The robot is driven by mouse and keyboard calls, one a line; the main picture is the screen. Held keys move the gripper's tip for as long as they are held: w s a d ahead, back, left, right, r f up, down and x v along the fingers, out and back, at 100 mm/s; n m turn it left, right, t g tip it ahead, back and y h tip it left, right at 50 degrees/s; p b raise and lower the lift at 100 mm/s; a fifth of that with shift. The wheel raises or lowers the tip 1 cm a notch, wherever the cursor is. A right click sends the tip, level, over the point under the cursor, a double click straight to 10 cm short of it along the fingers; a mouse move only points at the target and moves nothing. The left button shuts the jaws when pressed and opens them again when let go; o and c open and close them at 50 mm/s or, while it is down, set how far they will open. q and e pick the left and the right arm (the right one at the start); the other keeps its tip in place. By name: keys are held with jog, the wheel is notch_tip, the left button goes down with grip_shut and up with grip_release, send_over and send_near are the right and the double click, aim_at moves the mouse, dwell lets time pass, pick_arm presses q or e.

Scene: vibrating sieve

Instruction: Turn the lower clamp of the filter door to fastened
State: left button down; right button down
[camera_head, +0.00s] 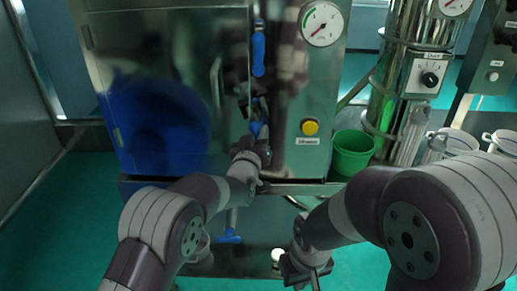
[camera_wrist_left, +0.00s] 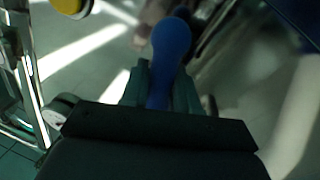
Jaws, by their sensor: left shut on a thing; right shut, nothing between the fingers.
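The filter door (camera_head: 160,100) is a shiny steel panel on the cabinet in the head view. The lower clamp has a blue handle (camera_head: 255,128) at the door's right edge, mostly hidden by my left gripper (camera_head: 253,143). In the left wrist view, the blue handle (camera_wrist_left: 171,42) sticks out with its rounded end beyond the fingers of my left gripper (camera_wrist_left: 160,90), which are shut on it. The upper clamp (camera_head: 258,52) hangs with its blue handle pointing down. My right gripper (camera_head: 306,272) is shut and empty, low in front of the cabinet.
A yellow button (camera_head: 310,127) and a pressure gauge (camera_head: 322,23) sit right of the clamps. A green bucket (camera_head: 351,153) stands to the right. Another blue handle (camera_head: 228,236) is below the cabinet. Green floor (camera_head: 50,220) is open at left.

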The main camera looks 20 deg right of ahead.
pick_arm(q)
jog(key=n+b, duration=0.3)
jog(key=b, duration=0.2)
jog(key=n+t+y+b, duration=0.1)
jog(key=n+b, duration=0.3)
jog(key=b, duration=0.1)
jog(key=f+n+t+b, duration=0.1)
jog(key=n+b, duration=0.3)
jog(key=b, duration=0.1)
jog(key=shift+a+f+y, duration=0.1)
jog(key=shift+a+y, duration=0.2)
jog(key=shift+a, duration=0.05)
jog(key=n+b, duration=0.2)
jog(key=n, duration=0.1)
jog(key=shift+w+t+y, duration=0.1)
jog(key=shift+t+y, duration=0.2)
jog(key=shift+n+y+b, duration=0.3)
jog(key=shift+n+b, duration=0.4)
jog(key=shift+n, duration=0.6)
jog(key=shift+f, duration=0.1)
